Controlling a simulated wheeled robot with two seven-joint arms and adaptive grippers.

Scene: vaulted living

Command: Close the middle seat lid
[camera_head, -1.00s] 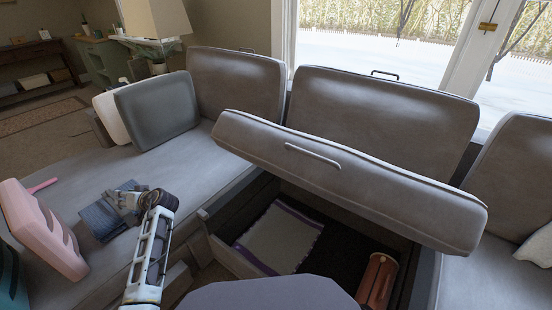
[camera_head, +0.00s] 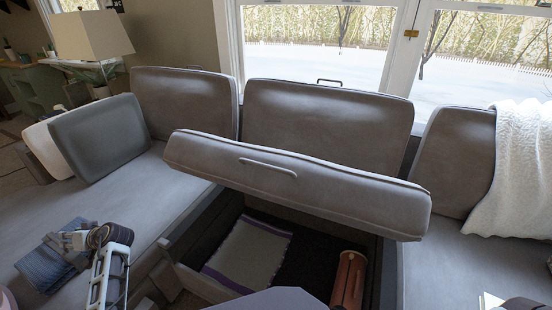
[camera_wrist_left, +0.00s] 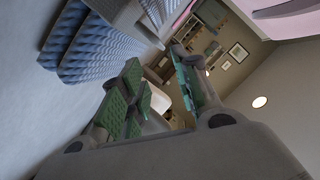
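The middle seat lid (camera_head: 330,186) is a grey cushion with a metal handle (camera_head: 268,168) on its front face. It is raised and tilted over an open storage box (camera_head: 205,288). Inside lie a pale, purple-striped cloth (camera_head: 248,252) and a reddish-brown cylinder (camera_head: 348,280). My left gripper (camera_head: 60,240) is far left of the lid, over the left seat beside a folded blue cloth (camera_head: 45,270). In the left wrist view its green-padded fingers (camera_wrist_left: 157,80) are apart with nothing between them. My right gripper is not in view.
The backrest (camera_head: 325,118) stands behind the lid. A grey pillow (camera_head: 100,137) leans on the left seat, and a white throw (camera_head: 515,170) hangs over the right backrest. The left seat is mostly clear.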

